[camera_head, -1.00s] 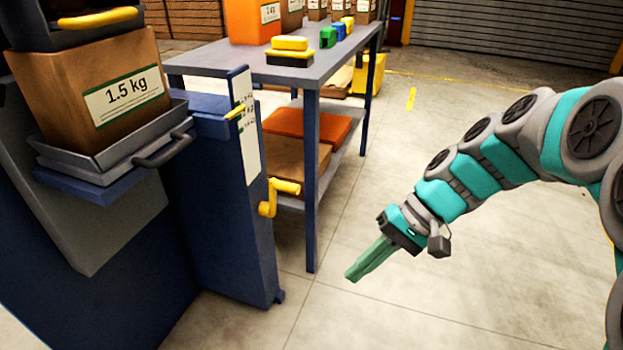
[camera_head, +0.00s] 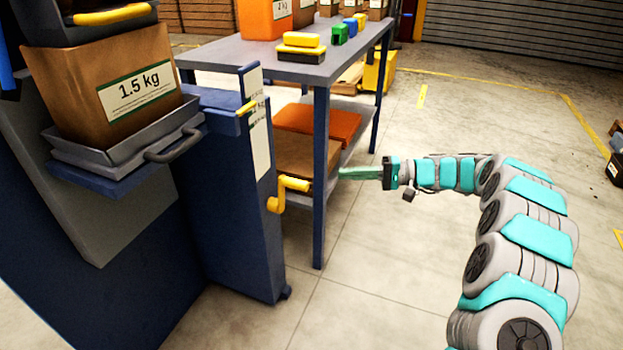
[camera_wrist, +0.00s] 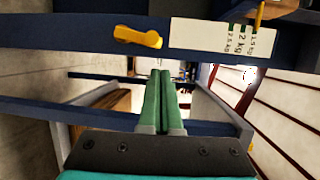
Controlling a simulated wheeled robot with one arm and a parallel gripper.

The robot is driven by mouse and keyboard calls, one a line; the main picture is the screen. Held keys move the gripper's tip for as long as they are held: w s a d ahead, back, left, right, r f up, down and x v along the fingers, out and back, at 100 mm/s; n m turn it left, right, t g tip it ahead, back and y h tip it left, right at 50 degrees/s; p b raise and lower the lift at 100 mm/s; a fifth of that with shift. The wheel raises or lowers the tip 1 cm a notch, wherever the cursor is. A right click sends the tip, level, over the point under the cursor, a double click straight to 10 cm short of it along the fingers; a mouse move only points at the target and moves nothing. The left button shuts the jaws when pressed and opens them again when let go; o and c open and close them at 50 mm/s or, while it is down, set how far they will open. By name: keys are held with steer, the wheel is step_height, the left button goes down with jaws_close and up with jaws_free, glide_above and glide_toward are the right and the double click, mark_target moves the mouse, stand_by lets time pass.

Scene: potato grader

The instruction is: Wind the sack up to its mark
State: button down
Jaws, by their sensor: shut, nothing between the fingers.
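The brown sack (camera_head: 105,88), labelled 1.5 kg, stands on a grey tray (camera_head: 125,150) at the left. A blue post (camera_head: 228,200) carries a white scale card (camera_head: 260,150) and a yellow pointer (camera_head: 246,108) near its top. In the wrist view the card (camera_wrist: 205,36) reads 1.5, 2 and 2.5 kg; the pointer (camera_wrist: 259,14) is near its 1.5 kg end. The yellow crank (camera_head: 277,200) sticks out from the post, and shows in the wrist view (camera_wrist: 138,37). My gripper (camera_head: 343,173) is shut and empty, right of the crank and apart from it.
A grey table (camera_head: 225,57) with blue legs stands behind the post, one leg (camera_head: 320,200) close to the crank. It holds an orange box (camera_head: 262,20) and small coloured blocks. Its lower shelf bears cartons (camera_head: 300,157).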

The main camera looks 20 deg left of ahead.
steer(key=w+f+y, duration=0.1)
steer(key=w+f, duration=0.1)
steer(key=w, duration=0.2)
steer(key=s+a+t+p, duration=0.1)
steer(key=s+a, duration=0.4)
steer(key=a, duration=0.4)
steer(key=shift+s+a+f, duration=0.25)
steer(key=shift+s, duration=0.15)
steer(key=shift+s+b, duration=0.1)
steer(key=shift+b, duration=0.25)
steer(key=shift+s+n+b, duration=0.5)
steer(key=shift+s+b, duration=0.2)
steer(key=shift+b, duration=0.55)
steer(key=shift+r, duration=0.1)
